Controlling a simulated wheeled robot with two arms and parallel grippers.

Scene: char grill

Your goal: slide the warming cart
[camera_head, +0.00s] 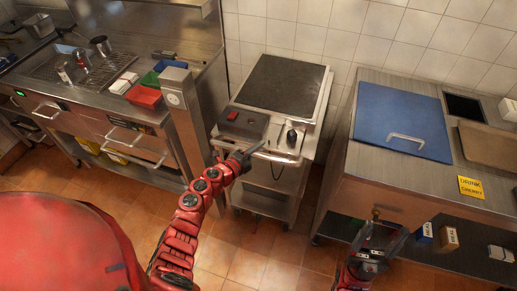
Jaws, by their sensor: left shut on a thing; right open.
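The warming cart (272,200) is a steel cart on casters with a dark top plate, standing against the tiled wall between two counters. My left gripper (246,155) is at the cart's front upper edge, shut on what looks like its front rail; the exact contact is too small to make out. My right gripper (381,238) is open and empty, low in front of the right counter, apart from the cart.
A steel post (183,120) and the left counter (60,108) stand close to the cart's left. The right counter (365,165), with a blue lid (400,115), stands across a narrow floor gap. The tiled floor (255,260) in front of the cart is clear.

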